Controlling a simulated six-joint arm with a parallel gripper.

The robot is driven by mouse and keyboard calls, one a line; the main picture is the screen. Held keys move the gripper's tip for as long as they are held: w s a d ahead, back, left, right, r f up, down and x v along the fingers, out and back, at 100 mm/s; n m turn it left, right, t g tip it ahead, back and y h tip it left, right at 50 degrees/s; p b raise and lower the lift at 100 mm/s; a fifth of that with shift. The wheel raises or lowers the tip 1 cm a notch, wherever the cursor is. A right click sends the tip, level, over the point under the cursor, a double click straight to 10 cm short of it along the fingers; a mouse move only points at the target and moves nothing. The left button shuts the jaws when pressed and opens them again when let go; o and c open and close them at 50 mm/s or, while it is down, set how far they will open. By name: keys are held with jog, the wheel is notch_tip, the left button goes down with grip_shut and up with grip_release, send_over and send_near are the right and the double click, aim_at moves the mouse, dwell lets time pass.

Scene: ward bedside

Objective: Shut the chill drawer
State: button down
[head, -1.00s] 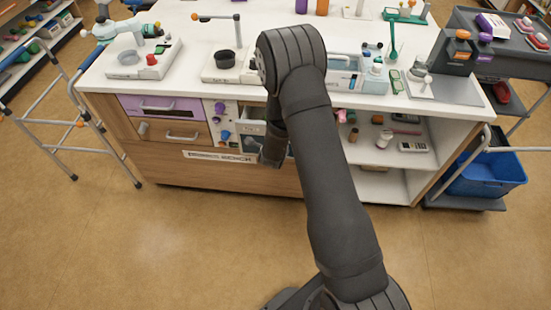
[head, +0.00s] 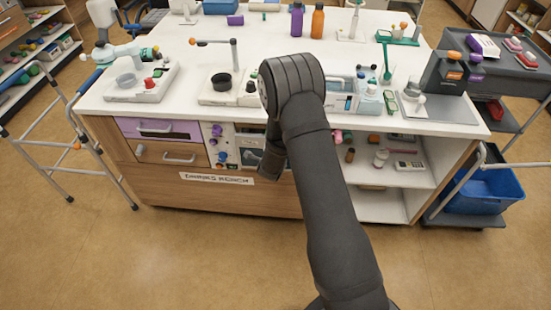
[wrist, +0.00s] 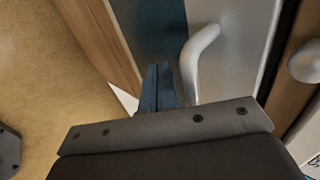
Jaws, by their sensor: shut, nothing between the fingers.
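The chill drawer is likely the light grey front (head: 249,156) in the middle of the drinks bench, partly hidden by my arm in the head view. In the wrist view a smooth grey panel (wrist: 240,45) with a curved silver handle (wrist: 200,55) fills the upper middle. My gripper (wrist: 158,72) is shut and empty, its fingertips close to the panel, just left of the handle. I cannot tell whether they touch. In the head view my gripper end hangs before the bench, its fingertips hidden. How far the drawer stands out is hard to tell.
A purple drawer (head: 160,129) and a wooden drawer (head: 150,152) are left of it, beside a knob panel (head: 219,146). Open shelves (head: 385,172) with small items lie right. A walker frame (head: 75,145) stands left, a blue bin (head: 485,190) right. The front floor is clear.

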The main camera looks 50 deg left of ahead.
jog(key=s+d+f+v, duration=0.1)
jog(key=f+v, duration=0.1)
jog(key=v, duration=1)
jog(key=w+d+r, duration=0.1)
jog(key=w+d, duration=0.6)
jog(key=d, duration=0.1)
jog(key=w+a+f, duration=0.6)
jog(key=w+a, duration=0.2)
jog(key=shift+w+a+f, duration=0.1)
jog(key=shift+w, duration=0.15)
